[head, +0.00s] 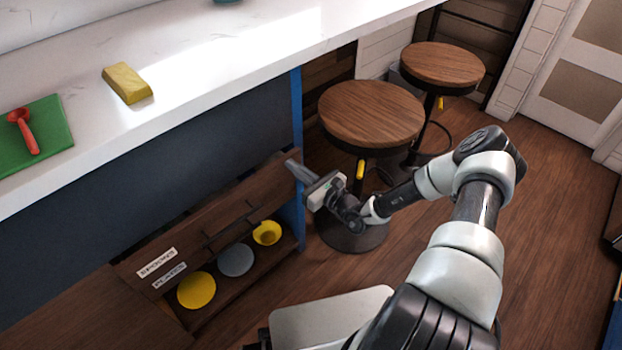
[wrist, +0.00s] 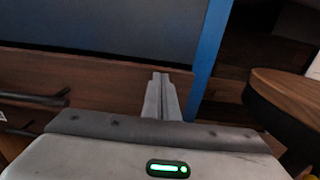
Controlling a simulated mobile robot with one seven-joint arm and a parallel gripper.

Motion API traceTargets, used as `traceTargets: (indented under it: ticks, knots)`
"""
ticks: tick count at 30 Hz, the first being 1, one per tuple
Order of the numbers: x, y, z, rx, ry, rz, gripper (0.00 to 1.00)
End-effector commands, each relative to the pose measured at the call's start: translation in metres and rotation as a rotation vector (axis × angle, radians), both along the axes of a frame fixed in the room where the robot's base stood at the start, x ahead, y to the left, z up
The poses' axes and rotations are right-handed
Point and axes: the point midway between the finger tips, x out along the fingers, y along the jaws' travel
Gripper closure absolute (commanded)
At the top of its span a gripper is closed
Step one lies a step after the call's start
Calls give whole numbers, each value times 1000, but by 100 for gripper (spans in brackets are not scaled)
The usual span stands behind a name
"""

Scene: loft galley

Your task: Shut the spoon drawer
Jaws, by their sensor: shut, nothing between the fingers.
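The dark wood drawer fronts (head: 205,222) are under the counter, with two white labels, an upper one (head: 155,263) and a lower one (head: 169,275). The label words are too small to read surely, so I cannot tell which is the spoon drawer or how far either stands out. My gripper (head: 292,166) is shut and empty at the right end of the upper wood front, near the blue post. In the wrist view, its fingers (wrist: 160,88) point at the wood front (wrist: 100,80), right of a dark bar handle (wrist: 38,98). Contact cannot be told.
Below the drawers, an open shelf holds a yellow plate (head: 196,290), a grey plate (head: 236,260) and a yellow bowl (head: 267,233). The blue post (head: 297,150) and a round stool (head: 371,112) stand close to my gripper. The floor (head: 540,230) at right is clear.

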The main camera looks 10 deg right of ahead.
Motion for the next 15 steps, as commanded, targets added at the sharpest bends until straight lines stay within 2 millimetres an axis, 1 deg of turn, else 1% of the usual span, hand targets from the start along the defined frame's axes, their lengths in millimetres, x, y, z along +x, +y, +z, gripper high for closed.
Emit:
traceTargets:
  ticks: [1,6,9,15]
  knots:
    - [8,6,0,0,-2,1,100]
    - [25,16,0,1,1,1,100]
    - [31,19,0,1,0,0,100]
    - [37,22,1,1,0,0,100]
